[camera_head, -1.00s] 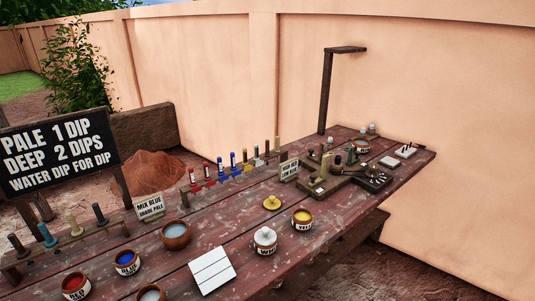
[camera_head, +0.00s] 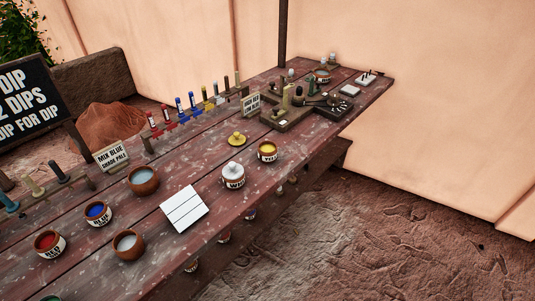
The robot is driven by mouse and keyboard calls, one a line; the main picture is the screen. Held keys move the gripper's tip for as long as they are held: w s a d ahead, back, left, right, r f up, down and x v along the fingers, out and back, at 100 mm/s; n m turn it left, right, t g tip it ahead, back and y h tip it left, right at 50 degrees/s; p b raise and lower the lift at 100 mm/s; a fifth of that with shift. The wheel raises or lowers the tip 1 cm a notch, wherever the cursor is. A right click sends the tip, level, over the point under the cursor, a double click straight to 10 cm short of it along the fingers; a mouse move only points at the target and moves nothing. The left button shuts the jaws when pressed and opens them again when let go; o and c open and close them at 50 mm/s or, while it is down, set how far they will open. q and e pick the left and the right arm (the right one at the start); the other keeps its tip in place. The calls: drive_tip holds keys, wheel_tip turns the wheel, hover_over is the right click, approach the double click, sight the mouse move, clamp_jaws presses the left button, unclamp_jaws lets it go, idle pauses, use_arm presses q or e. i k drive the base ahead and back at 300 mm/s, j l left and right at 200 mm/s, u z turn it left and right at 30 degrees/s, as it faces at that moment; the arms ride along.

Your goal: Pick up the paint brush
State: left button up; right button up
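No single paint brush can be made out for certain. Several upright handles stand in a rack at the table's left edge, among them a teal handle (camera_head: 8,203), a beige handle (camera_head: 33,187) and a dark handle (camera_head: 60,172). I cannot tell whether these are brushes. More upright pieces with red, blue and yellow parts (camera_head: 180,104) stand along the far edge of the table. Neither of my grippers is in view.
The wooden table (camera_head: 215,230) holds a red pot (camera_head: 48,243), blue pot (camera_head: 98,213), two bowls (camera_head: 143,181), a white tile (camera_head: 185,208), a lidded white pot (camera_head: 233,177) and a yellow pot (camera_head: 267,152). A wooden tool block (camera_head: 287,116) stands farther back. Open ground (camera_head: 400,230) lies at right.

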sight(227, 91)
drive_tip(key=i+l+u, duration=0.15)
drive_tip(key=l, duration=0.2)
drive_tip(key=i+l+u, duration=0.1)
drive_tip(key=l, duration=0.25)
drive_tip(key=i+l+u, duration=0.25)
drive_tip(key=i+l, duration=0.15)
drive_tip(key=l, duration=0.35)
drive_tip(key=i+l+u, duration=0.15)
drive_tip(key=l, duration=0.25)
